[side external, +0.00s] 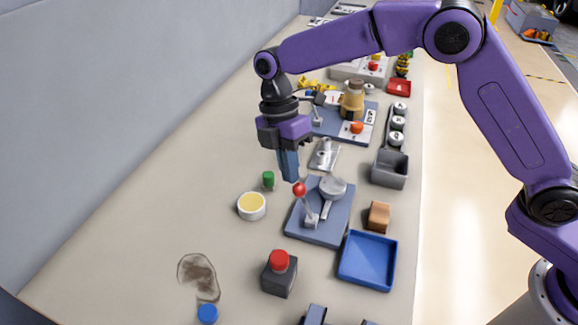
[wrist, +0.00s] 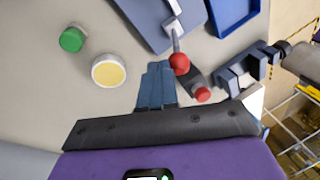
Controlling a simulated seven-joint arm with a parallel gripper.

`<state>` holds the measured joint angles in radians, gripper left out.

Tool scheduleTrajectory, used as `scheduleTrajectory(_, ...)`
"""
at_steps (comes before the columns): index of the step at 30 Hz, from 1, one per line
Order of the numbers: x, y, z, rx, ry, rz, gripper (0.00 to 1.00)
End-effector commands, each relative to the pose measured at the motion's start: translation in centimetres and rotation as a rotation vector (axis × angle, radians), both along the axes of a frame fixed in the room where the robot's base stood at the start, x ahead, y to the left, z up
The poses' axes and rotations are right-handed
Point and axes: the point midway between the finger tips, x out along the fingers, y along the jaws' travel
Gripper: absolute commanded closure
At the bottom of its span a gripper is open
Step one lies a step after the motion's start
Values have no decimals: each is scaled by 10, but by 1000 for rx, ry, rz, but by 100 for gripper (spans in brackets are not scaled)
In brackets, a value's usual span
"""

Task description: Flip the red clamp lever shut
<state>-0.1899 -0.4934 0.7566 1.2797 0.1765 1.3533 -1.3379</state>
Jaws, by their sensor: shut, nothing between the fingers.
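The red clamp lever is a thin metal rod with a red ball knob (side external: 299,189). It rises at a tilt from a small bracket (side external: 311,219) on a blue-grey plate (side external: 330,234). A round silver part (side external: 332,187) with a handle lies beside it on the plate. In the wrist view the red knob (wrist: 179,63) is just right of the fingertips. My gripper (side external: 290,178) points down with its blue fingers shut and empty, close by the knob on its left. The fingers also show shut in the wrist view (wrist: 157,70). I cannot tell whether they touch the knob.
A blue tray (side external: 367,260), a brown block (side external: 378,216) and a black box with red button (side external: 279,275) are nearby. The bench's left side is mostly clear.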

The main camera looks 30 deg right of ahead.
Motion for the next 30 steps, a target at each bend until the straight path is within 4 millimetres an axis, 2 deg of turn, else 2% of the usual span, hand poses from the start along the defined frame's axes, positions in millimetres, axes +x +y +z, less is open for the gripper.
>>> scheduleTrajectory(19,-8,-8,5,66,-66,0,100)
scheduleTrajectory(30,-22,-23,12,179,-178,0,100)
